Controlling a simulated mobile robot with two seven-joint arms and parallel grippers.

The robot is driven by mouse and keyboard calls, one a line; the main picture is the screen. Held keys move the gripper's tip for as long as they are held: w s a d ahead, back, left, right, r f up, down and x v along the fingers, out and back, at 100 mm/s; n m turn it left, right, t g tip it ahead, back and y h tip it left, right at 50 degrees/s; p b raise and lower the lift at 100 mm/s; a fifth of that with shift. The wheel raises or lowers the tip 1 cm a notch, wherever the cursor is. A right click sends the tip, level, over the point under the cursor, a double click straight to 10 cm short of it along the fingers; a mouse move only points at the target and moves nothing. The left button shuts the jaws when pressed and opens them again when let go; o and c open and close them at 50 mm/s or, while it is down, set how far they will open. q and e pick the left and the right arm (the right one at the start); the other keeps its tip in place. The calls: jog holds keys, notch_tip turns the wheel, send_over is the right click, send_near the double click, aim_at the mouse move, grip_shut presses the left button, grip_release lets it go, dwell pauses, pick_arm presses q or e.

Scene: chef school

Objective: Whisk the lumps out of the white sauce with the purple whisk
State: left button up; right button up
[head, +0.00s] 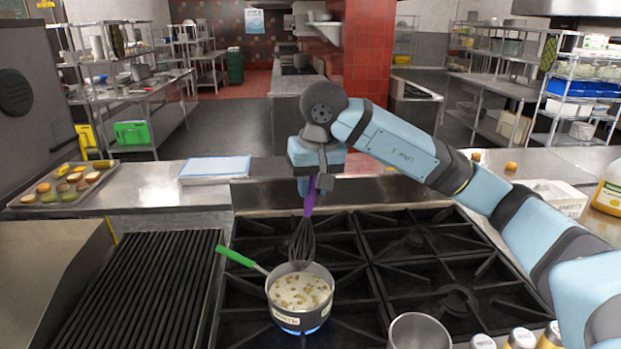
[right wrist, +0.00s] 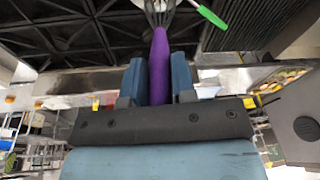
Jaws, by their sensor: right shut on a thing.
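The purple whisk (head: 304,235) hangs from my right gripper (head: 310,188), wires pointing down. My right gripper is shut on its purple handle, which also shows between the fingers in the right wrist view (right wrist: 159,70). The saucepan (head: 300,315) stands on a lit burner with a blue flame. It holds white sauce (head: 299,289) with tan lumps. The whisk's lower end is at the pan's far rim in the head view; I cannot tell whether it touches the sauce. The pan's green handle (head: 236,256) points to the back left. My left gripper is not in view.
A black grill (head: 140,300) lies left of the burners. An empty metal pot (head: 418,330) and several jars (head: 520,338) stand at the front right. A tray of food (head: 62,187) and a white board (head: 215,168) lie on the back counter.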

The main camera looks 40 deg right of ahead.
aim_at(309, 223)
jog(key=shift+s+f+b, duration=0.2)
jog(key=shift+f+b, duration=0.25)
jog(key=shift+f, duration=0.6)
jog(key=f+b, duration=0.3)
jog(key=f, duration=0.1)
jog(key=shift+w+f, duration=0.1)
jog(key=shift+w, duration=0.15)
jog(key=shift+w+f+b, duration=0.2)
jog(key=shift+f+b, duration=0.55)
jog(key=shift+f, duration=0.05)
jog(key=shift+w+f+b, duration=0.15)
jog(key=shift+f+b, duration=0.6)
